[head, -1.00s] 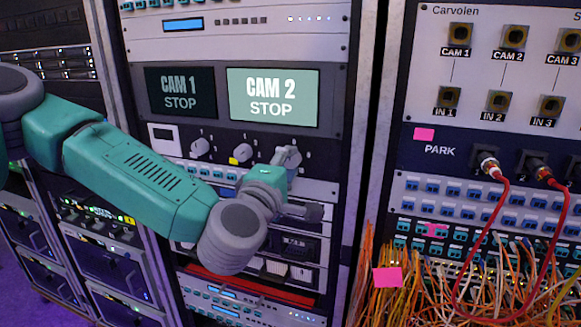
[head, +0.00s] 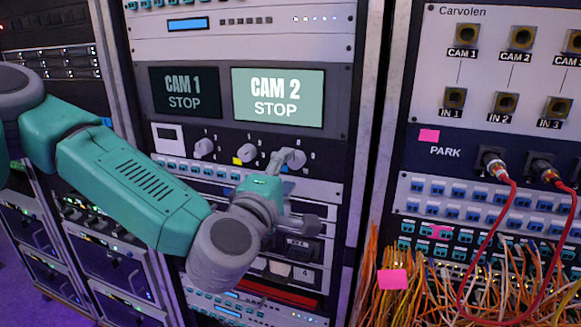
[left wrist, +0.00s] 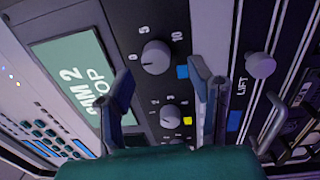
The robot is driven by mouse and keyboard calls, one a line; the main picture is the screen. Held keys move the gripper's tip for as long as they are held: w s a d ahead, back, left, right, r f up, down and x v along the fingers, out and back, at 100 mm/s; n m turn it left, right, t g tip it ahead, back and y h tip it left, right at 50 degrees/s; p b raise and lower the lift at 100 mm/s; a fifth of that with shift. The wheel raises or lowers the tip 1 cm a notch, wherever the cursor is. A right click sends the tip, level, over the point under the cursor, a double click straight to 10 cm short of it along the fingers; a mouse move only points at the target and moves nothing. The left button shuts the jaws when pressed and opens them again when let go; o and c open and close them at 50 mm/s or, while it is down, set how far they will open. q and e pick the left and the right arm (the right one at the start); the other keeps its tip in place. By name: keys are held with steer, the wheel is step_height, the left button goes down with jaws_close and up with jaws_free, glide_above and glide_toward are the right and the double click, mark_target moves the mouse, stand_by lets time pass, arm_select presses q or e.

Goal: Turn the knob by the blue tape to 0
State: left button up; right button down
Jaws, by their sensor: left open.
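In the left wrist view, a round grey knob (left wrist: 155,57) sits on a dark panel with numbers around it. Blue tape (left wrist: 182,71) is stuck on the panel beside it. I cannot read the knob's setting. My left gripper (left wrist: 160,73) is open, with one finger to each side of this knob in the picture. The fingers hold nothing, and I cannot tell how far the tips are from the panel. In the head view my left gripper (head: 284,160) is in front of the right end of the knob row and hides part of it. My right gripper is not in view.
Another knob (left wrist: 170,116) with yellow tape (left wrist: 187,120) is close to one finger. A LIFT knob (left wrist: 260,65) and a metal handle (left wrist: 268,125) are to the right. The CAM 2 screen (head: 277,97) is above the knob row. Loose cables (head: 440,285) hang at right.

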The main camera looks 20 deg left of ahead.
arm_select(q)
steer(key=shift+s+a+f, duration=0.1)
steer(key=shift+s, duration=1.1)
steer(key=shift+s+a+f, duration=0.1)
steer(key=shift+s, duration=1.05)
steer(key=s+d+f+m+g+h, duration=0.1)
steer(key=s+f+m+g, duration=0.25)
steer(key=f, duration=0.55)
steer(key=s+d+f+m+g+h, duration=0.1)
steer(key=s+d+f+m+g, duration=0.2)
steer(key=f, duration=0.6)
steer(key=s+f+m+g+h, duration=0.1)
steer(key=s+f+m+g, duration=0.3)
steer(key=f, duration=0.5)
steer(key=s+a+f+m+g+y, duration=0.2)
steer(key=s+a+f+m+g, duration=0.1)
steer(key=s+a+f, duration=0.4)
steer(key=s+a+f+m+g+y, duration=0.2)
steer(key=s+a+f+m+g, duration=0.2)
steer(key=s+a+f, duration=0.3)
steer(key=s, duration=0.4)
steer(key=shift+s+a+m, duration=0.2)
steer(key=shift+a+m, duration=0.15)
